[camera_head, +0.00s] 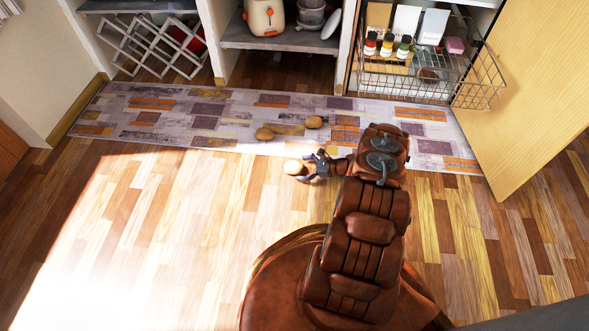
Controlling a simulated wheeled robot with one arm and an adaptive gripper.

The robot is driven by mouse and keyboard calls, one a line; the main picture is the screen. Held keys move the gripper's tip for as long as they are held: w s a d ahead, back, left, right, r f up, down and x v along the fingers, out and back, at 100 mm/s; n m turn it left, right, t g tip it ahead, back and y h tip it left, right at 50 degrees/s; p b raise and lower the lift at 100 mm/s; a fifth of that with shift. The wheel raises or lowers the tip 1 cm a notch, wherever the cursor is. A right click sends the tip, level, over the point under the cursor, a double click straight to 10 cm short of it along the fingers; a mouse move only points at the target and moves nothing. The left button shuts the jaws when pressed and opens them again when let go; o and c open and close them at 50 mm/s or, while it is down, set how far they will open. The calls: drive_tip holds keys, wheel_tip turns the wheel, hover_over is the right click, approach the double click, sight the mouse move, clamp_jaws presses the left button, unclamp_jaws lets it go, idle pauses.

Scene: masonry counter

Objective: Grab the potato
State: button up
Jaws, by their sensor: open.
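One pale, sunlit potato (293,167) is on the wood floor just below the rug's edge.
The patterned rug (225,114) runs along the cabinets. A pulled-out wire basket (478,80) with jars and boxes hangs at the upper right, beside an open cabinet door (535,90). A toaster (265,17) and pots (311,15) stand on a shelf. The floor at left is clear.

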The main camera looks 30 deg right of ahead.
sight(295, 168)
drive_tip(key=shift+b+x, duration=0.65)
drive_tip(key=shift+x, duration=1.1)
drive_tip(key=shift+w+r, duration=0.1)
drive_tip(key=c, duration=1.3)
drive_tip(key=shift+c, duration=0.2)
